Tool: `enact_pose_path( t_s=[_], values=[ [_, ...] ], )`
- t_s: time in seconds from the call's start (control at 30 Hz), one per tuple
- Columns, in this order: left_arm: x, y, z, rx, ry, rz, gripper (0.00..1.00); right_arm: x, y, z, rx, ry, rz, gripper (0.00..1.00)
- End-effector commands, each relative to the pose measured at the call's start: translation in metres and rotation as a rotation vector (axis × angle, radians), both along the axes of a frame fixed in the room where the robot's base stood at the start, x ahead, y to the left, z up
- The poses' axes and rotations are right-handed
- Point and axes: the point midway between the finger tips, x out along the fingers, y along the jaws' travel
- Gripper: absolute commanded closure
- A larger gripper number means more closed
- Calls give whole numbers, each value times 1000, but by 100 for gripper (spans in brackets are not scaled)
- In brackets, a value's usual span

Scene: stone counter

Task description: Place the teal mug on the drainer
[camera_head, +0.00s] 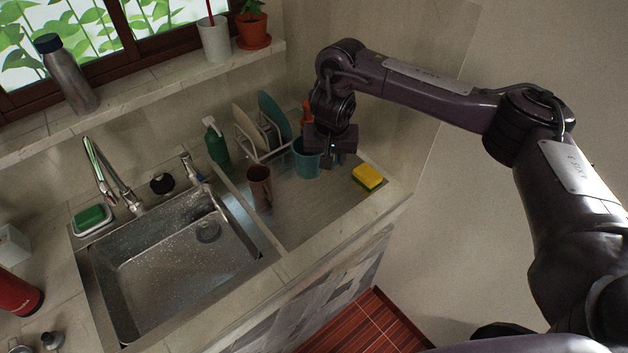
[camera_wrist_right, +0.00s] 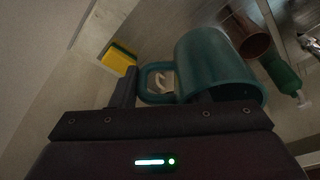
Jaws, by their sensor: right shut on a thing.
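The teal mug (camera_head: 306,161) is at the back of the flat drainer (camera_head: 305,212), right of the sink. It looks upright in the head view. Whether its base touches the drainer is unclear. My right gripper (camera_head: 331,150) is at the mug's right side, shut on it at the handle side. My left gripper is not in view.
A brown cup (camera_head: 260,187) stands left of the mug on the drainer. A yellow sponge (camera_head: 368,177) lies to the right. A plate rack (camera_head: 262,142) and green soap bottle (camera_head: 216,145) stand behind. The drainer's front is clear. The sink (camera_head: 180,255) is left.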

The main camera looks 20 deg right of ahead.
Motion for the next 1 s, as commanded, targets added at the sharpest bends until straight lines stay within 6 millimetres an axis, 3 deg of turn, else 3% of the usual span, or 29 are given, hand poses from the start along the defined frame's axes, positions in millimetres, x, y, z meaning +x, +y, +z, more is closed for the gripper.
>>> enact_pose_path(
  t_s=[0.17, 0.5, 0.63, 0.77, 1.0],
  values=[
    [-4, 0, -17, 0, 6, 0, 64, -2, -1, -42, 2, 11, -10, 100],
    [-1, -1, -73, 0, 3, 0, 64, -1, 0, -135, 2, 7, -9, 100],
    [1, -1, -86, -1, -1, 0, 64, 0, 0, -153, 2, 5, -8, 100],
    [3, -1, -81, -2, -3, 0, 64, 0, -1, -157, 0, 3, -8, 100],
    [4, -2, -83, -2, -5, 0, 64, 0, -1, -190, -1, 6, -8, 100]
  ],
)
